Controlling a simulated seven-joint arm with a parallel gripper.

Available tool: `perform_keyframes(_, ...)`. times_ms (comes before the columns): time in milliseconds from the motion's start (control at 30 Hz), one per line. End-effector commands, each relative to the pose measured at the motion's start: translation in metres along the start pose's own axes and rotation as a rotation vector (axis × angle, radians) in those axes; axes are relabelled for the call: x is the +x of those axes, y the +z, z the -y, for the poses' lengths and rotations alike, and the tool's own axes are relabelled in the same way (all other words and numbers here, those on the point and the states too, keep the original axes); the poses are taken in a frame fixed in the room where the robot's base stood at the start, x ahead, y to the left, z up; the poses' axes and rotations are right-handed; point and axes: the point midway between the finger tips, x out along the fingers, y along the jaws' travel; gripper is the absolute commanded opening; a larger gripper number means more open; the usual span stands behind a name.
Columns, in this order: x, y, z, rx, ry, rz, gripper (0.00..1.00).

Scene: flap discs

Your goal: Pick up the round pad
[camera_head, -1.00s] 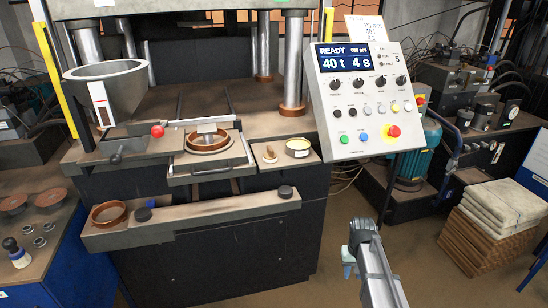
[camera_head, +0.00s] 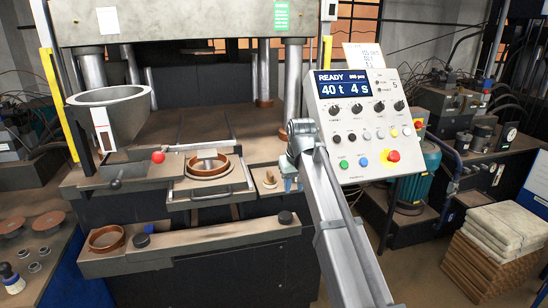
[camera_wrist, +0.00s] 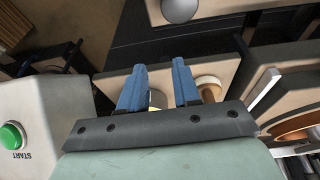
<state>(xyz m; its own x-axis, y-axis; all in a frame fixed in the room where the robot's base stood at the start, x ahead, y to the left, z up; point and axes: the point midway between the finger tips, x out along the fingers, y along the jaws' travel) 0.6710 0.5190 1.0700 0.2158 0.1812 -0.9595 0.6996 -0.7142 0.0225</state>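A grey round disc (camera_wrist: 180,9) shows at the top of the wrist view. My gripper (camera_head: 291,183) is above the small right-hand tray in the head view. Its blue fingers (camera_wrist: 159,70) are apart with nothing held.
The control panel (camera_head: 333,102) stands close right of my gripper; its green start button (camera_wrist: 12,136) shows in the wrist view. A brown ring mould (camera_head: 207,168) sits on the middle drawer. Another brown ring (camera_head: 106,239) is on the ledge's left end.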

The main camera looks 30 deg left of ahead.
Motion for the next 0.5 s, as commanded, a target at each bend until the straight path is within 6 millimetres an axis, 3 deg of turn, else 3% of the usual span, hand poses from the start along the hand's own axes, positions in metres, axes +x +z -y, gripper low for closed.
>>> perform_keyframes(33, -0.019, -0.02, 0.013, -0.024, -0.013, -0.021, 0.32)
perform_keyframes(200, -0.057, -0.049, 0.042, -0.081, -0.045, -0.061, 0.32)
perform_keyframes(333, -0.069, -0.057, 0.051, -0.1, -0.057, -0.075, 0.32)
perform_keyframes(500, -0.068, -0.058, 0.053, -0.104, -0.059, -0.077, 0.32)
